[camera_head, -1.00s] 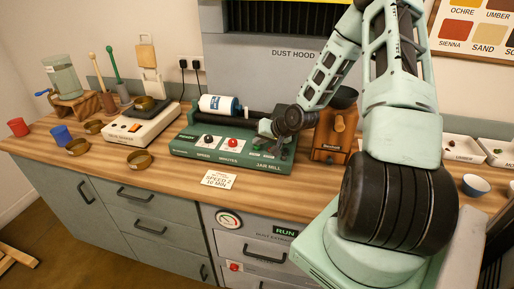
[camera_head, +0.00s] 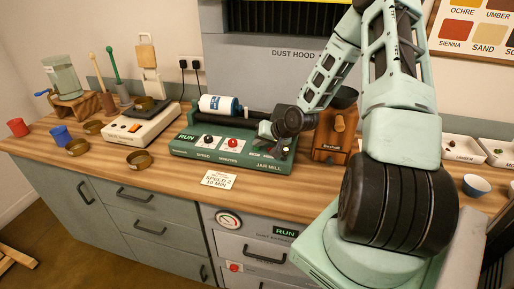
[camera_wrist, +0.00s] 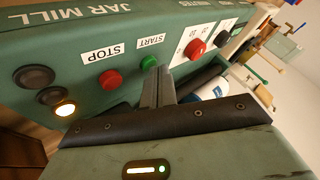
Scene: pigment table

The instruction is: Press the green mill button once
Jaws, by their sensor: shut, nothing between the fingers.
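The green jar mill (camera_head: 180,153) stands on the bench. Its panel appears upside down in the wrist view. The green START button (camera_wrist: 149,62) is beside the red STOP button (camera_wrist: 110,79). My gripper (camera_wrist: 153,72) is shut and empty, with its fingertips right at the green button; I cannot tell whether they touch or press it. In the head view my gripper (camera_head: 266,130) is over the mill's right part and hides the buttons. A white jar (camera_head: 220,105) lies on the rollers.
A red knob (camera_wrist: 195,47) and a dark knob (camera_wrist: 222,38) are on the same panel, near my fingers. A wooden box (camera_head: 331,140) stands close right of the mill. A note card (camera_head: 218,180) lies in front. A white device (camera_head: 142,127) stands to the left.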

